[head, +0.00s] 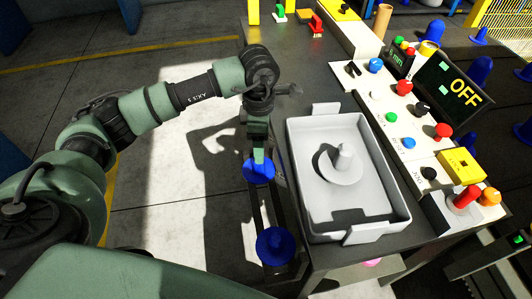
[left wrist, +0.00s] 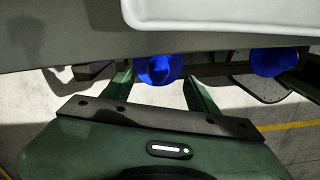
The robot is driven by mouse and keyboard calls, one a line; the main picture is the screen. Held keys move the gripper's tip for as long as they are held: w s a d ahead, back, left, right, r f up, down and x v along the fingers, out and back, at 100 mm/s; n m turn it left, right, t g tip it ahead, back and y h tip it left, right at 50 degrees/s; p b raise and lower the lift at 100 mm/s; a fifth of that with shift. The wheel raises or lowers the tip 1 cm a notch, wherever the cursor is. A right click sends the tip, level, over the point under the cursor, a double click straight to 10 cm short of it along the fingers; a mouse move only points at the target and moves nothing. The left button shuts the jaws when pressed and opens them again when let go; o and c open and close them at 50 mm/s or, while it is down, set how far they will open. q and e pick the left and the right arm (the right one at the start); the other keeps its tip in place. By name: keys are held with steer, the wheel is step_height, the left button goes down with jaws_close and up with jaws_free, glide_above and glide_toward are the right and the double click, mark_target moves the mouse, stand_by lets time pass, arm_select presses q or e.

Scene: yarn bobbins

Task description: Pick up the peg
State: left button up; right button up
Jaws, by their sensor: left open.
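A blue peg (head: 259,170) with a round flange sits on a dark rail beside the table's left edge. A second blue peg (head: 275,246) sits nearer on the same rail. My left gripper (head: 259,156) points down over the farther peg, its green finger covering part of it. In the left wrist view the left gripper (left wrist: 159,76) is open, its fingers on either side of a blue peg (left wrist: 158,69). Another blue peg (left wrist: 272,61) is to the right there. Whether the fingers touch the peg cannot be told. My right gripper is not in view.
A grey tray (head: 298,212) on the dark table (head: 305,65) holds a pale disc with an upright post (head: 343,160). A control panel with buttons and an "OFF" display (head: 465,93) runs along the right. Bare floor (head: 180,220) lies left of the rail.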

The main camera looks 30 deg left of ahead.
mark_target(259, 166)
arm_select(q)
steer(key=shift+f, duration=0.95)
steer(key=shift+s+f, duration=0.1)
steer(key=shift+f, duration=0.5)
steer(key=f, duration=0.4)
steer(key=shift+a+f, duration=0.3)
steer(key=shift+a, duration=0.05)
jaws_close()
